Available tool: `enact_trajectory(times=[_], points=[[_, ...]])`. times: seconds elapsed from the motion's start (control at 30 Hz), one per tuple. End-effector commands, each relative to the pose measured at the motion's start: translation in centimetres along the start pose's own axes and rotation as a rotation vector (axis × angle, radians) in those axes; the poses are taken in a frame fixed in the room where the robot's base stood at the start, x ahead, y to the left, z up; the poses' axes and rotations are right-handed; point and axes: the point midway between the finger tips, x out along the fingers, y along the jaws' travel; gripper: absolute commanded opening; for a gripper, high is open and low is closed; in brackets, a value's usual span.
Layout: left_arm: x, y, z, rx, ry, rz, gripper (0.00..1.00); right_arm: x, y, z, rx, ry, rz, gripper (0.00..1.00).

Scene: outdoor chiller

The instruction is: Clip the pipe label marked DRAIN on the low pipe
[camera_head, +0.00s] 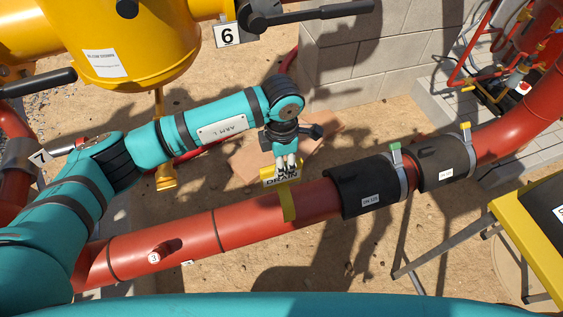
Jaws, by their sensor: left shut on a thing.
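My left gripper (287,163) is shut on the yellow label marked DRAIN (283,179). The gripper points down from the end of my teal left arm, just behind the low red pipe (205,232). The label is at the pipe's far upper side, and its lettering faces me. A yellow band (287,204) lies across the pipe just below the label. I cannot tell whether the label touches the pipe or is apart from it. My right gripper is not in view.
Two black collars (366,186) (442,161) with tags wrap the pipe to the right. A yellow vessel (135,45) hangs at the upper left, with black handles nearby. A yellow-edged table (520,232) stands at the right. Sandy ground lies beneath the pipe.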

Motion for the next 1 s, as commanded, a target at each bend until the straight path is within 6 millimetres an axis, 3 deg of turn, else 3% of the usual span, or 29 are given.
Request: enact_trajectory(times=[0.17,0.6,1.0], points=[[0.9,0.0,0.0,0.000,0.001,-0.001,0.00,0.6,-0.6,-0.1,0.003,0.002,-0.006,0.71],[5.5,0.0,0.0,0.001,-0.001,-0.001,0.00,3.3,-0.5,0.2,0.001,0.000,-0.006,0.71],[5.8,0.0,0.0,0.002,-0.001,0.000,0.00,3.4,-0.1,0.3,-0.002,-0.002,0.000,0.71]])
